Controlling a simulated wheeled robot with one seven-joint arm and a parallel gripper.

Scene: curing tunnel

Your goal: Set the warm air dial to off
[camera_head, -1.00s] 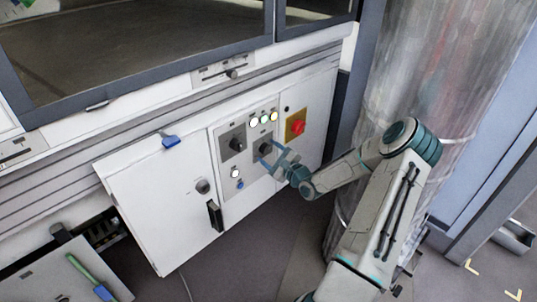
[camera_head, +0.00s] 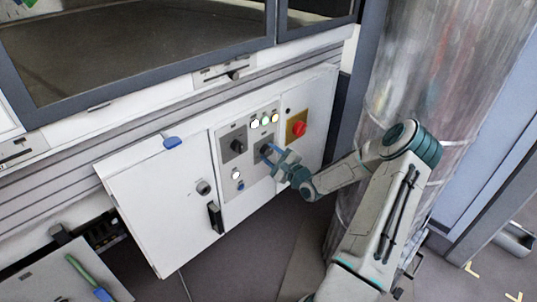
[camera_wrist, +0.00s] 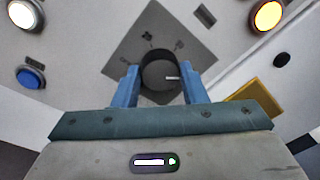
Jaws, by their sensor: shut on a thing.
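The dial is a dark round knob (camera_wrist: 160,74) on a grey square plate (camera_wrist: 124,62) with small dark symbols around it. A light pointer mark shows on the knob's face, pointing right in the wrist view. My gripper (camera_wrist: 159,88) has its two blue fingers on either side of the knob, shut on it. In the head view, my gripper (camera_head: 272,154) is at the control panel (camera_head: 235,200), and its fingers hide most of this knob. A second dark dial (camera_head: 237,146) sits on its own grey plate to the upper left, apart from my gripper.
A red knob on a yellow plate (camera_head: 298,129) is right of my gripper. Lit round lamps (camera_head: 254,124) sit above, and a white and a blue button (camera_head: 240,185) lie lower left. A cabinet door with a black handle (camera_head: 215,217) is left.

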